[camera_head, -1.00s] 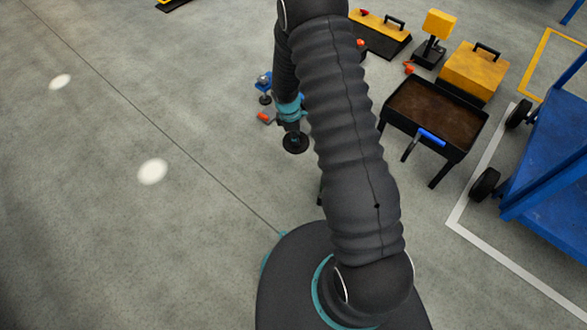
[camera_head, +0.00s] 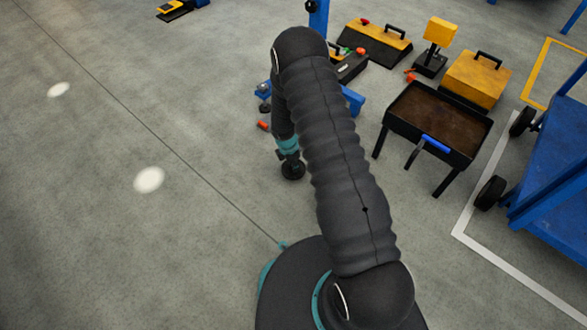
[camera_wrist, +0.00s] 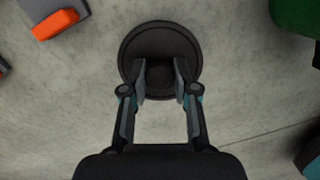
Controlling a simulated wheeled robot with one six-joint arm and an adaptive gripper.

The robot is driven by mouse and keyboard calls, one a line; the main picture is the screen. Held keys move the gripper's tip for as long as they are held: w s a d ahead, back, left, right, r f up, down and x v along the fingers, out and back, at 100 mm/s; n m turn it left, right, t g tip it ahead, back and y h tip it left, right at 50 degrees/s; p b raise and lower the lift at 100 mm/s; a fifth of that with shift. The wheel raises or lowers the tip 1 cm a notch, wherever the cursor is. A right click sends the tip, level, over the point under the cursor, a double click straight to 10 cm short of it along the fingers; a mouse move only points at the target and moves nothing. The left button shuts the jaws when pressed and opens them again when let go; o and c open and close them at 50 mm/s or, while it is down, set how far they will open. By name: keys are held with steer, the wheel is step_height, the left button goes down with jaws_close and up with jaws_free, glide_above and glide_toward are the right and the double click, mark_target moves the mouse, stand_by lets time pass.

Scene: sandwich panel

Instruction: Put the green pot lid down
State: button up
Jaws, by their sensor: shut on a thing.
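My gripper (camera_wrist: 160,88) is shut on the raised middle of a dark round lid (camera_wrist: 188,46). The lid looks nearly black, not clearly green. In the head view it shows as a small dark disc (camera_head: 293,173) at the end of my arm, over the grey floor. I cannot tell whether it touches the floor. A dark green thing (camera_wrist: 297,15) is cut off at the top right of the wrist view; I cannot tell what it is.
An orange-topped thing (camera_wrist: 56,23) lies at the wrist view's upper left. A black-legged tray (camera_head: 440,110) stands right of my arm, with yellow boxes (camera_head: 475,75) behind it. A blue cart (camera_head: 550,170) is at the far right.

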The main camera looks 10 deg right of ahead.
steer(key=shift+f, duration=1.3)
steer(key=shift+f+b, duration=0.1)
steer(key=shift+b, duration=0.2)
steer(key=o, duration=0.9)
steer(key=shift+o, duration=0.2)
